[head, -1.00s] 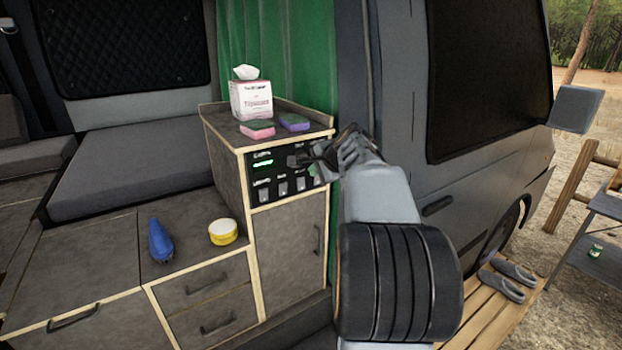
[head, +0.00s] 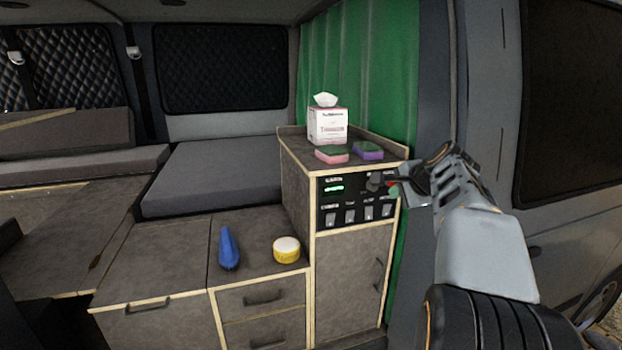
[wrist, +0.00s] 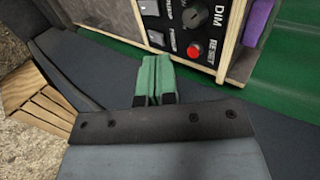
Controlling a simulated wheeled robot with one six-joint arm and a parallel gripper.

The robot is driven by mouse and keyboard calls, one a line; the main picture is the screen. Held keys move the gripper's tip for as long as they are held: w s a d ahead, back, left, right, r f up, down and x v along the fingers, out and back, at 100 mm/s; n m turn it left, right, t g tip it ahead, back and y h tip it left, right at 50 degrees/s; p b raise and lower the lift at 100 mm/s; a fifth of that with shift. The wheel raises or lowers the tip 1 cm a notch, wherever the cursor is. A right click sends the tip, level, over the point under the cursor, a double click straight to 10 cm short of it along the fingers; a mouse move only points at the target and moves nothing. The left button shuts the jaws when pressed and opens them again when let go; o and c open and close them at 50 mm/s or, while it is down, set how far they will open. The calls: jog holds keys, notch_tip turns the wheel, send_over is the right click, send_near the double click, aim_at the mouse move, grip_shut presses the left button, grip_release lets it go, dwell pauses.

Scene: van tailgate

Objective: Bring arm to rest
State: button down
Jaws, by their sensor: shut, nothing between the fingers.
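My gripper (head: 400,188) is at the right of the head view, in front of the right edge of the control panel (head: 345,214) on the cabinet. In the wrist view my gripper (wrist: 154,82) has its green fingers together with nothing between them. The panel also shows in the wrist view (wrist: 178,40), with a dark dim knob and a red reset button (wrist: 194,50). The fingertips are apart from the panel there. A small green display is lit on the panel in the head view.
A tissue box (head: 327,127), a pink-and-green sponge (head: 331,154) and a purple sponge (head: 368,150) sit on the cabinet top. A wooden slatted step (wrist: 38,108) lies below. The green curtain hangs behind.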

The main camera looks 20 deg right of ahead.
jog(key=s+a+f+n+g, duration=0.2)
jog(key=f+n, duration=0.1)
jog(key=f, duration=0.2)
jog(key=s+a+f+n+g, duration=0.2)
jog(key=s+a+f+n, duration=0.1)
jog(key=f, duration=0.3)
jog(key=s+a+f+n, duration=0.2)
jog(key=s+a+n, duration=0.2)
jog(key=a, duration=0.2)
jog(key=s+a+f+n+g, duration=0.1)
jog(key=s+a+f+n, duration=0.2)
jog(key=a, duration=0.4)
jog(key=s+a+f+n, duration=0.3)
jog(key=s+a+n, duration=0.1)
jog(key=a, duration=0.3)
jog(key=shift+s+a+f+n+g+y, duration=0.2)
jog(key=shift+s+f+n+g+y, duration=0.15)
jog(key=shift+n, duration=0.45)
